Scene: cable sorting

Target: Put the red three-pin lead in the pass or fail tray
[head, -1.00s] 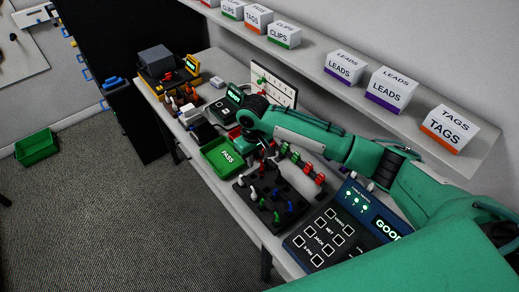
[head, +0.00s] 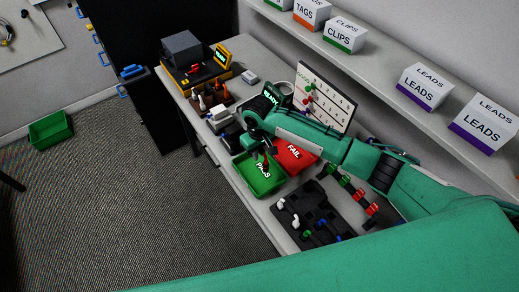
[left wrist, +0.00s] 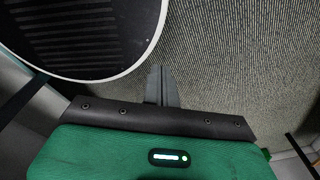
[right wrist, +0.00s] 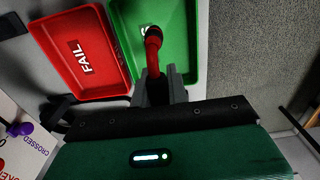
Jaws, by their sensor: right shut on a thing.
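My right gripper (head: 262,152) is over the green PASS tray (head: 243,181) in the head view. In the right wrist view, the right gripper (right wrist: 157,86) is shut on the red lead (right wrist: 153,42), whose end sticks out past the fingertips above the green tray (right wrist: 186,60). I cannot tell whether the lead touches the tray floor. The red FAIL tray (head: 297,163) is right beside the green one; it also shows in the right wrist view (right wrist: 108,85). My left gripper (left wrist: 161,84) is shut and empty, away from the table above the floor.
A black rack (head: 322,205) with several leads lies nearer on the table. A white numbered board (head: 327,88) and a READY device (head: 272,94) stand behind the trays. A shelf with boxes (head: 425,85) runs above. A green bin (head: 50,129) is on the floor.

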